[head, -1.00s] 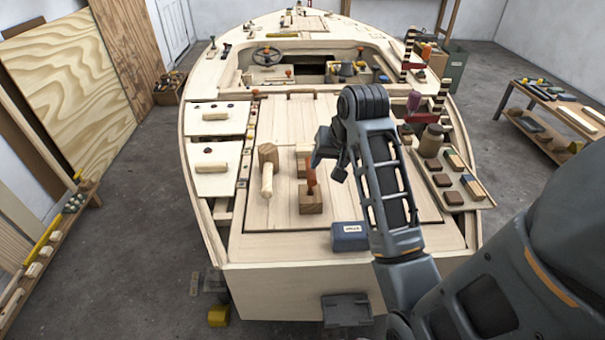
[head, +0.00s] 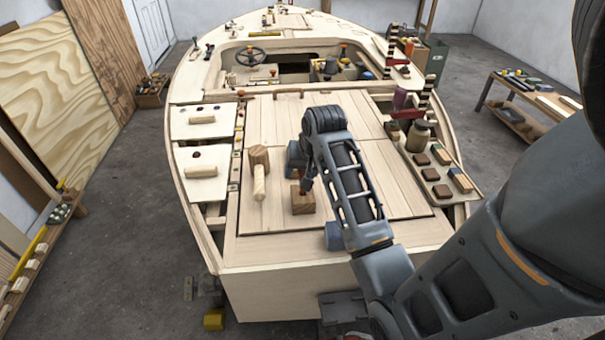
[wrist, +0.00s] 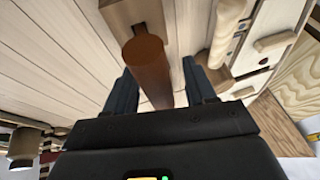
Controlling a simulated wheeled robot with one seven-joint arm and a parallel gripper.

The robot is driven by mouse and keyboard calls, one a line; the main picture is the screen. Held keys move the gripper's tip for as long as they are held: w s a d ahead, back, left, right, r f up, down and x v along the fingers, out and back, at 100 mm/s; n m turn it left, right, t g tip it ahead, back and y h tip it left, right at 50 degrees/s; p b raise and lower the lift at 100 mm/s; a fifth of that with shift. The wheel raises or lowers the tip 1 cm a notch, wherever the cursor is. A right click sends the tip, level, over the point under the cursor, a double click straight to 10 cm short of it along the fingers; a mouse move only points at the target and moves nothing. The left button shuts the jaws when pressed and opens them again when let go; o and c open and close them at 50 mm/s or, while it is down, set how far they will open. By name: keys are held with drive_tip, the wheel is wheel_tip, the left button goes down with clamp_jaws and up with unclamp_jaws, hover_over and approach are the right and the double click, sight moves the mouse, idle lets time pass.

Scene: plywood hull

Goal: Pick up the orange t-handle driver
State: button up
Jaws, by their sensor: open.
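The orange t-handle driver shows in the wrist view as an orange-brown cylinder (wrist: 149,68) between the two dark fingers of my gripper (wrist: 160,85). The fingers are open, one on each side of it; I cannot tell whether either touches it. Its far end meets a wooden block (wrist: 122,12). In the head view the block (head: 303,205) stands on the deck, and only a little of the driver (head: 303,189) shows above it. My gripper (head: 299,165) and wrist hide the rest.
A blue box (head: 334,236) is partly hidden behind my arm. A tray (head: 441,193) with several small blocks and a jar (head: 417,137) are at the right. Deck boards (head: 272,220) in front of the mallet are bare.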

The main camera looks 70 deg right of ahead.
drive_tip(key=shift+w+f, duration=0.1)
drive_tip(key=shift+f, duration=0.1)
drive_tip(key=shift+c, duration=0.5)
clamp_jaws()
